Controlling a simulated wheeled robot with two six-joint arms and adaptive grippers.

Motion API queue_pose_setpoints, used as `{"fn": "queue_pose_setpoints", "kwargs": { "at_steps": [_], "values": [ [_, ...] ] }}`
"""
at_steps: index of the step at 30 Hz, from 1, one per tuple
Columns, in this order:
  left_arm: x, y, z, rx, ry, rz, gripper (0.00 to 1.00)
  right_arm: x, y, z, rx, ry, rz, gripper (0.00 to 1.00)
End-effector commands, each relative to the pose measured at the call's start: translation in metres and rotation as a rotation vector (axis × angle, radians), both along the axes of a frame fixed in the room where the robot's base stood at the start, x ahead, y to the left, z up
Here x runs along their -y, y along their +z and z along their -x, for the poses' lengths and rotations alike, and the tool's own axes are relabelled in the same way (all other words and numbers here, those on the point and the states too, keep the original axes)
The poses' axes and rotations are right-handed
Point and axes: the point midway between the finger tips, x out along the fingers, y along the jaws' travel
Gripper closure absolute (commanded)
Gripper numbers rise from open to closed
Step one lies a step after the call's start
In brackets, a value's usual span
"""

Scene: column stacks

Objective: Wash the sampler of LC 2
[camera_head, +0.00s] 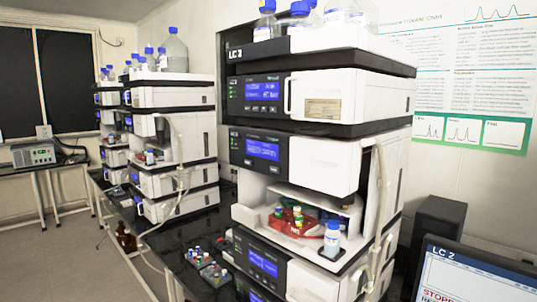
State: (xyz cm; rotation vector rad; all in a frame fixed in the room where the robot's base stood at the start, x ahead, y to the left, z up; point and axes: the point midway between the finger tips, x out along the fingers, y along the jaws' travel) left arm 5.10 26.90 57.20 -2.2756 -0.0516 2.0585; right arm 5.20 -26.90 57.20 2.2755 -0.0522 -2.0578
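The LC 2 stack (352,95) stands at the right, a tall column of white and black modules with "LC 2" on its top front. Its sampler compartment (285,193) is open at the front, below the second blue display. Inside it sits a red tray (284,220) with several coloured-cap vials. A white bottle with a blue cap (332,239) stands at the compartment's right front. A monitor (470,275) at the lower right reads "LC 2" with red text cut off by the frame edge. Neither of my grippers is in view.
Bottles with blue caps (265,22) stand on top of the stack. Vial racks (214,274) lie on the dark bench left of it. More stacks (172,97) stand farther back, with a brown bottle (126,238) near them. Open floor (75,265) lies at the left.

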Motion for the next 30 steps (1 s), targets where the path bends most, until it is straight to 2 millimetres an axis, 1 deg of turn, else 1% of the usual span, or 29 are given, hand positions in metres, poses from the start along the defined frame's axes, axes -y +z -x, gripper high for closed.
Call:
{"fn": "queue_pose_setpoints", "kwargs": {
  "at_steps": [1, 6, 8, 9, 30],
  "values": [
    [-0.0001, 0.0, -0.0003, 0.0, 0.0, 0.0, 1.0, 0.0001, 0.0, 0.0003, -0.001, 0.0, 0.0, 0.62],
    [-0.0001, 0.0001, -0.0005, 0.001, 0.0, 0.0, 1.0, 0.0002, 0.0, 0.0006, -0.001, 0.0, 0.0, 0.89],
    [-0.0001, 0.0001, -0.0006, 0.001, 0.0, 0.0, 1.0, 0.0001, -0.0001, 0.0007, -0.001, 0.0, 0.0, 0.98],
    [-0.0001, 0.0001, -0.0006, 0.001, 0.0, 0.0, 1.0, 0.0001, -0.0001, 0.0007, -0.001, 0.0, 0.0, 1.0],
    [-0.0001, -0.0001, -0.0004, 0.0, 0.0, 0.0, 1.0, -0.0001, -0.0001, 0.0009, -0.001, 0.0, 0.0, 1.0]
  ]
}}
